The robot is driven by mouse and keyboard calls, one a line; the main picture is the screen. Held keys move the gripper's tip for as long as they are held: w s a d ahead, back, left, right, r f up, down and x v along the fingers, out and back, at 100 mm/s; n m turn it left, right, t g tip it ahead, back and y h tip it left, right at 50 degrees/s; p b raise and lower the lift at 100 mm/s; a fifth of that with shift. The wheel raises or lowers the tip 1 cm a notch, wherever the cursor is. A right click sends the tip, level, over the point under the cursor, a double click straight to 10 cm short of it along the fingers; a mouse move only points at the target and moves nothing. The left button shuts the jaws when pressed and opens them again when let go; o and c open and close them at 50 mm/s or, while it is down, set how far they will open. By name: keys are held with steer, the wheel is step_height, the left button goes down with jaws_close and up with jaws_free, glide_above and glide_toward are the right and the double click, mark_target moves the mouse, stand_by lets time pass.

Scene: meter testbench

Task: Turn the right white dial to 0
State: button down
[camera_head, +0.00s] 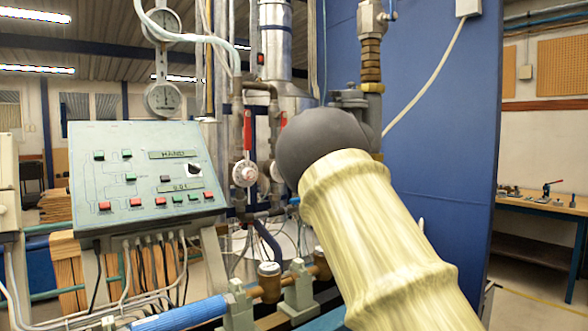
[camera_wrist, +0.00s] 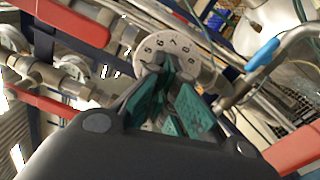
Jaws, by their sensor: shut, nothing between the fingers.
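The left white dial (camera_head: 245,173) is in plain sight with a reddish centre. My gripper (camera_wrist: 163,66) has teal-padded fingers, is shut and holds nothing. Whether the tips touch the dial I cannot tell. The gripper is hidden in the head view.
A control panel (camera_head: 140,178) with buttons stands at the left. Pipes, red handles (camera_wrist: 68,20) and valves crowd around the dials. A blue-tipped lever (camera_wrist: 262,54) is right of the dial in the wrist view. A blue wall panel (camera_head: 440,140) stands behind my arm.

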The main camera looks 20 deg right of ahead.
steer(key=c, duration=1.4)
jaws_free()
steer(key=shift+w+a, duration=0.2)
steer(key=shift+a, duration=0.15)
steer(key=o, duration=0.3)
steer(key=shift+w+f, duration=0.25)
steer(key=shift+f, duration=0.05)
steer(key=shift+o, duration=0.8)
steer(key=shift+w+a+f, duration=0.2)
steer(key=shift+w+f, duration=0.15)
steer(key=shift+s+d+r, duration=0.1)
steer(key=shift+s+d, duration=0.15)
steer(key=shift+d, duration=0.15)
steer(key=v, duration=1.2)
steer(key=shift+r, duration=0.15)
